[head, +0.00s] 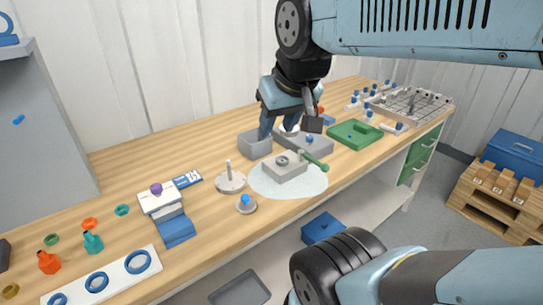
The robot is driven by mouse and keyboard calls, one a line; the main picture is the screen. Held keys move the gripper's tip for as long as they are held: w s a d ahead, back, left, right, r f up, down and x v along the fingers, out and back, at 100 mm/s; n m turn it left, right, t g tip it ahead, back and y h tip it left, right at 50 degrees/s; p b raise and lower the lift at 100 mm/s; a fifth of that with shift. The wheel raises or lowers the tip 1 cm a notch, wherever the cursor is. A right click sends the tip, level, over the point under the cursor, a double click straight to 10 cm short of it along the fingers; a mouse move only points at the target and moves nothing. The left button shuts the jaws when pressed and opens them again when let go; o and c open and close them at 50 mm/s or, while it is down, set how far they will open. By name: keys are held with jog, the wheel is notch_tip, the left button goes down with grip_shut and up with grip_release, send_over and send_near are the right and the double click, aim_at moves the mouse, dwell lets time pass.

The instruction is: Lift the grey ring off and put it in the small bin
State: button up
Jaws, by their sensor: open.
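A grey ring (282,160) appears to lie on top of a light grey block (288,173) with a green handle at its right. The block stands on a pale round mat (262,189). A small grey open bin (254,148) stands just behind and left of the block. My gripper (279,130) is open and points down above and behind the bin and block. One finger overlaps the bin's back edge in the picture; whether it touches cannot be told. Nothing shows between the fingers.
A grey tray (313,148) and a green tray (356,133) are to the right. The wooden bench (130,185) has free room at back left.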

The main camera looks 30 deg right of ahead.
jog(key=shift+o, duration=0.2)
jog(key=shift+o, duration=1.6)
jog(key=shift+w, duration=0.35)
jog(key=shift+o, duration=1.4)
jog(key=w+d+f+n+g, duration=0.2)
jog(key=w+d, duration=0.4)
jog(key=w, duration=0.6)
jog(key=shift+d+f+n+g, duration=0.15)
jog(key=shift+f+n+g, duration=0.3)
jog(key=shift+g, duration=0.15)
jog(key=n+g, duration=0.2)
send_over(282, 160)
notch_tip(282, 160, down, 7)
notch_tip(282, 160, down, 9)
jog(key=shift+w+d+r, duration=0.1)
jog(key=shift+a+f, duration=0.2)
jog(key=shift+f, duration=2.65)
